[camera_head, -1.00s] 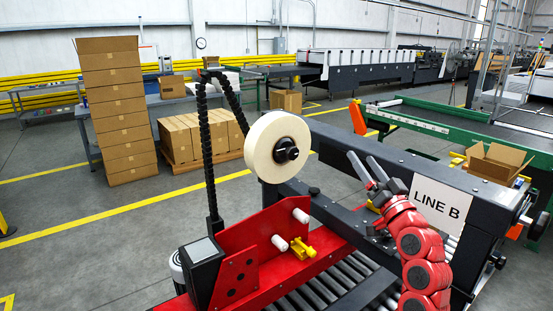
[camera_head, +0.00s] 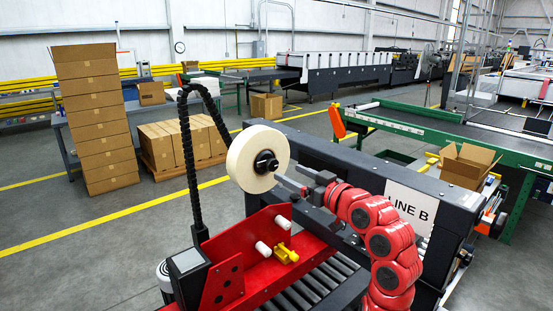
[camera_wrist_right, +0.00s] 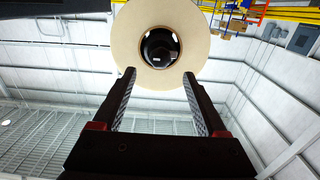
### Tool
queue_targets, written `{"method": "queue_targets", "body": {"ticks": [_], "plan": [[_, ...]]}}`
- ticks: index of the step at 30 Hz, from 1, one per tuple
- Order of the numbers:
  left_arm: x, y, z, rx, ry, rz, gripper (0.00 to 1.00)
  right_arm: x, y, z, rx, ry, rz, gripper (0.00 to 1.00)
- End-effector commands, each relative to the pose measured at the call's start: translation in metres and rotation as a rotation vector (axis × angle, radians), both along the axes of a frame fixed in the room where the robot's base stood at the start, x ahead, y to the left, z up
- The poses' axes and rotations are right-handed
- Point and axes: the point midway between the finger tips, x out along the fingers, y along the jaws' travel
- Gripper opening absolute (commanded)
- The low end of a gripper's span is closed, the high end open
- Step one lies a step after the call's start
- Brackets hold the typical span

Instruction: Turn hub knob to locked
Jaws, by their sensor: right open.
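The hub knob (camera_head: 266,162) is a black round knob at the centre of a cream tape roll (camera_head: 244,172), which stands upright above the red machine frame. My right gripper (camera_head: 283,178) is just right of the knob, pointing at it. In the right wrist view, the knob (camera_wrist_right: 160,48) is ahead, past the tips of the open fingers (camera_wrist_right: 158,76) and centred between them. The fingers look apart from the knob; the exact gap is hard to tell. No lock marking is readable. My left gripper is not in view.
A red bracket (camera_head: 240,262) with white rollers and a yellow part (camera_head: 286,253) stands below the roll. A black cable chain (camera_head: 188,160) rises to its left. A dark beam with a LINE B sign (camera_head: 408,215) lies behind my right arm. Stacked cartons (camera_head: 97,125) stand at the back left.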

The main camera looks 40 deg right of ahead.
Motion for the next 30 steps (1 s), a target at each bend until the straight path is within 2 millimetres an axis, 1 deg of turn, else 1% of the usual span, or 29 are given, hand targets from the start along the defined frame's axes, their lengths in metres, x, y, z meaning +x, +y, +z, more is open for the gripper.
{"method": "queue_targets", "body": {"ticks": [1,3,6,9,14,22,26,27,29,30], "plan": [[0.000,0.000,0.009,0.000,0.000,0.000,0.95,0.012,0.004,0.005,0.001,0.001,0.005,0.75],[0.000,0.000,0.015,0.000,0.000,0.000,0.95,0.027,0.004,0.005,0.001,0.001,0.004,0.75],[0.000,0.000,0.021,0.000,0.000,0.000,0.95,0.044,0.005,0.004,0.002,-0.001,0.003,0.75],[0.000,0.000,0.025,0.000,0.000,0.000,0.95,0.056,0.006,0.003,-0.001,-0.002,0.003,0.75],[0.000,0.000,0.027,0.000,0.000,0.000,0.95,0.066,0.005,0.001,-0.001,-0.002,0.000,0.75],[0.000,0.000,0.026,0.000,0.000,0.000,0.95,0.067,0.005,0.001,-0.001,-0.004,-0.001,0.75],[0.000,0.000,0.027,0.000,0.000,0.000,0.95,0.067,0.005,0.001,-0.001,-0.004,-0.001,0.52],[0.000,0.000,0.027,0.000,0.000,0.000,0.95,0.067,0.005,0.001,-0.001,-0.003,-0.001,0.45],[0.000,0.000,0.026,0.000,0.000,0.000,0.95,0.067,0.005,0.001,-0.001,-0.004,-0.001,0.34],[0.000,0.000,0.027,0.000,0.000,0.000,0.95,0.067,0.005,0.001,-0.001,-0.004,-0.001,0.27]]}}
